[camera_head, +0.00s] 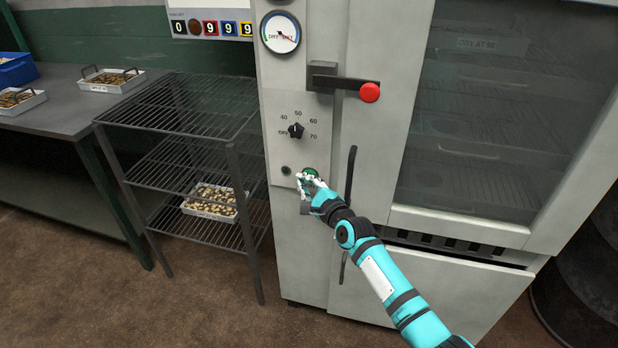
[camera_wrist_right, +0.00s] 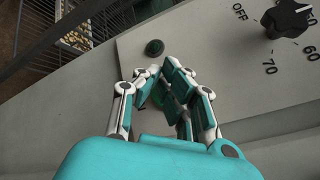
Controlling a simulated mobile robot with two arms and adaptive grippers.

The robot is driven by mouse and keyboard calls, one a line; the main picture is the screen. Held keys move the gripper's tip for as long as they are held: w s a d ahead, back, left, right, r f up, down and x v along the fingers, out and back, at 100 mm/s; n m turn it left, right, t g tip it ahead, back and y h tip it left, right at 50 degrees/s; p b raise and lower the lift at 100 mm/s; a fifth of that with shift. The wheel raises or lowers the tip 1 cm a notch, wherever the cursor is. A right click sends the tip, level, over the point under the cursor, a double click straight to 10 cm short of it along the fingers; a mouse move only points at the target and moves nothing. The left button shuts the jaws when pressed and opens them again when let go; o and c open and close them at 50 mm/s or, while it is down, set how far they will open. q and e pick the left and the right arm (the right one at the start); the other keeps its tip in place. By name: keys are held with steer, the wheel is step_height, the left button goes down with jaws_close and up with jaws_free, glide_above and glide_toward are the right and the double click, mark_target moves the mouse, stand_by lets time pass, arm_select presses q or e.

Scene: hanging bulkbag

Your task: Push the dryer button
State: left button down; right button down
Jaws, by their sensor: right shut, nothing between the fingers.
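The dryer (camera_head: 385,60) is a tall grey cabinet with a glass door on the right and a control panel on the left. A green button (camera_head: 311,172) sits low on that panel, partly covered by my right gripper (camera_head: 303,180). In the right wrist view, only a bit of green (camera_wrist_right: 158,95) shows between the fingers. My right gripper (camera_wrist_right: 160,72) is shut and empty, with its fingertips at the panel over the button; I cannot tell whether they touch it. A small dark round fitting (camera_wrist_right: 154,48) is just beyond the fingertips. My left gripper is not in view.
A temperature knob (camera_head: 296,130) and a lever with a red ball (camera_head: 370,92) are above the button. A dark vertical handle (camera_head: 350,175) is close on the right. A wire rack (camera_head: 180,105) stands to the left, with a tray of pieces (camera_head: 187,210) on a lower shelf.

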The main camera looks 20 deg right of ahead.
steer(key=shift+w+d+b, duration=0.25)
steer(key=shift+w+b, duration=0.1)
steer(key=shift+r, duration=0.1)
steer(key=shift+s+a+p, duration=0.2)
steer(key=shift+s+p, duration=0.15)
steer(key=shift+p, duration=0.1)
steer(key=s+a+p, duration=0.3)
steer(key=s+p, duration=0.1)
steer(key=s, duration=0.1)
steer(key=shift+a, duration=0.2)
stand_by(0.4)
